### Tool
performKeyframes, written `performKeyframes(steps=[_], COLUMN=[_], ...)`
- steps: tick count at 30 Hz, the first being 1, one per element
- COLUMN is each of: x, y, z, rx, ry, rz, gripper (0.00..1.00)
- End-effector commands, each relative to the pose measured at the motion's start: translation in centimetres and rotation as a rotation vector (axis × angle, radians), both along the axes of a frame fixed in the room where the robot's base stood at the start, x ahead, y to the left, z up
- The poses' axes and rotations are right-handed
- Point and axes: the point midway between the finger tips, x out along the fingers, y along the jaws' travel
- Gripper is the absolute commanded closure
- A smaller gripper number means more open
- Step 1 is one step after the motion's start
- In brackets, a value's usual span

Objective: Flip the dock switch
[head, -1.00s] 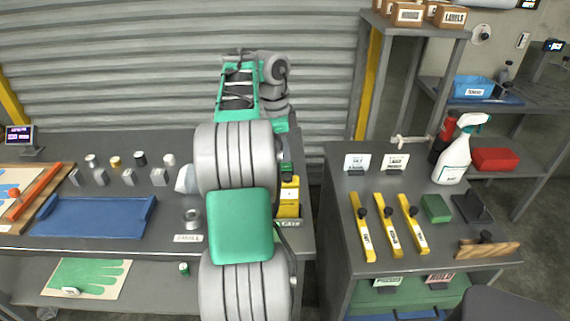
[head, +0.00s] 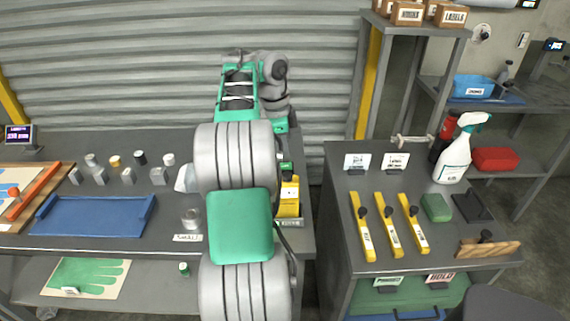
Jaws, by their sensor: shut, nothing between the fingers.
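No switch is clearly labelled as the dock switch. A small pale plate (head: 523,40) that may be a switch is on the far wall at the upper right. A round pale fixture (head: 480,35) is to its left. Both are too small to read. A yellow box (head: 289,196) with a white label stands on the left bench, partly hidden by my arm; I cannot tell whether it bears a switch. My arm reaches over that bench towards the shutter. Its links hide its end, so I cannot see my gripper or its fingers.
The left bench holds a blue tray (head: 95,216) and several small cylinders and blocks. A gap separates the benches.

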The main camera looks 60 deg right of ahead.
Motion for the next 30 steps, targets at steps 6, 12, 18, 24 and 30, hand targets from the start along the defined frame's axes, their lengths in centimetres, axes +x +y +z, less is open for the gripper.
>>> performKeyframes(steps=[6, 12, 18, 24, 30], x=[0.0, 0.0, 0.0, 0.0, 0.0], y=[0.0, 0.0, 0.0, 0.0, 0.0], z=[-0.4, -0.7, -1.0, -1.3, -1.6], rx=[0.0, 0.0, 0.0, -0.001, -0.001], ry=[0.0, 0.0, 0.0, 0.0, 0.0], rz=[0.0, 0.0, 0.0, 0.0, 0.0], gripper=[1.0, 1.0, 1.0, 1.0, 1.0])
